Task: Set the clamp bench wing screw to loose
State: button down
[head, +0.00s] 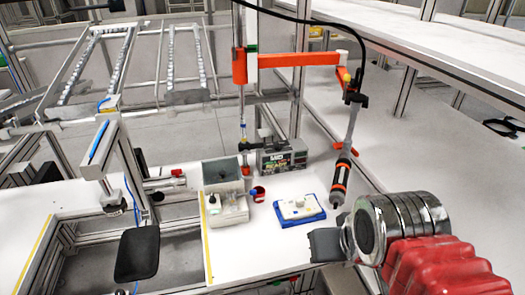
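A metal clamp-like fixture (100,165) stands on the white bench at the left. A horizontal rod with a small red end (177,173) sticks out to its right. I cannot make out a wing screw for certain, nor whether it is tight or loose. What looks like my gripper, a dark grey block (325,245), is at the lower right, over the bench's front part and well to the right of the fixture. Its fingers are not distinct. It appears to join a chrome ringed part and a red ribbed part of my arm.
A screwdriver-like tool (343,178) hangs from an orange arm (300,60). A black pad (137,252) is at front left.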

aim_at(245, 152)
jog(key=z, duration=0.05)
jog(key=k, duration=1.1)
jog(key=u, duration=0.9)
jog(key=i, duration=1.7)
jog(key=u, duration=0.05)
